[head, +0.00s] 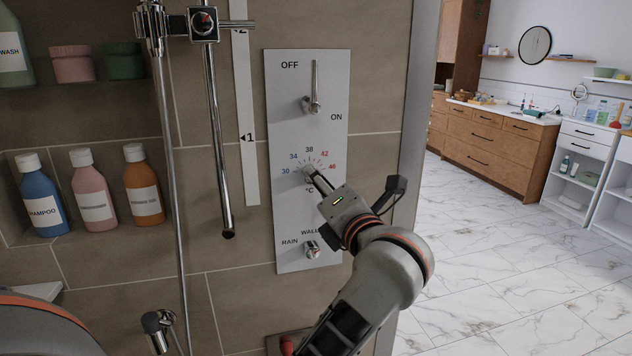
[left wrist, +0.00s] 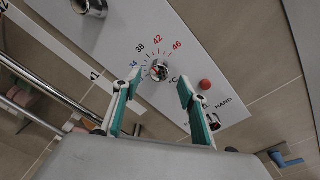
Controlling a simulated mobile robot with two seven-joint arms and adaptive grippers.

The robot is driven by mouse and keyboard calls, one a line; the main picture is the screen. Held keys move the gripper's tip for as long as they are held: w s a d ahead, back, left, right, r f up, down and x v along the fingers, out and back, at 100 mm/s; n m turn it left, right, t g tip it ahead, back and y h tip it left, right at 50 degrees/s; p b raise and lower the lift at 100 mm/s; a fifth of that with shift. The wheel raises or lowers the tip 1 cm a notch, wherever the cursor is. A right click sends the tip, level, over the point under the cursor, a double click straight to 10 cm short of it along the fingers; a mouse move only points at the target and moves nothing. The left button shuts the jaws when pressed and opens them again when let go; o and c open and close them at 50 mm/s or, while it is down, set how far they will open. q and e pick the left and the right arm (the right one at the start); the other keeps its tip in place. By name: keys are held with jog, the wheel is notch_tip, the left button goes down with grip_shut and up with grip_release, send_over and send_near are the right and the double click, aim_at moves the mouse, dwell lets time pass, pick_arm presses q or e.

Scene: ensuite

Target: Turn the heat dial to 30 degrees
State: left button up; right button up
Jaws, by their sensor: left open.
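The heat dial is a small chrome knob (head: 308,172) on a pale wall panel (head: 290,215), ringed by marks from 30 in blue at left to 46 in red at right. It also shows in the left wrist view (left wrist: 159,69), where its pointer setting cannot be told. My left gripper (head: 318,188) is at the dial from the lower right and covers part of it. In the left wrist view the left gripper (left wrist: 156,88) has its two teal fingers spread, with the knob between and just beyond the tips, apparently untouched. My right gripper is not in view.
An upright ON/OFF lever (head: 313,95) is above the dial; a RAIN/WALL knob (head: 311,250) is below. A red button (left wrist: 205,85) lies near one finger. A shower rail (head: 215,130) and bottles (head: 90,190) stand left. Open marble floor (head: 490,240) lies right.

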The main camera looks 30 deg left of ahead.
pick_arm(q)
jog(key=x, duration=0.3)
jog(key=shift+w+a, duration=0.2)
jog(key=shift+a, duration=0.15)
jog(key=c, duration=1.1)
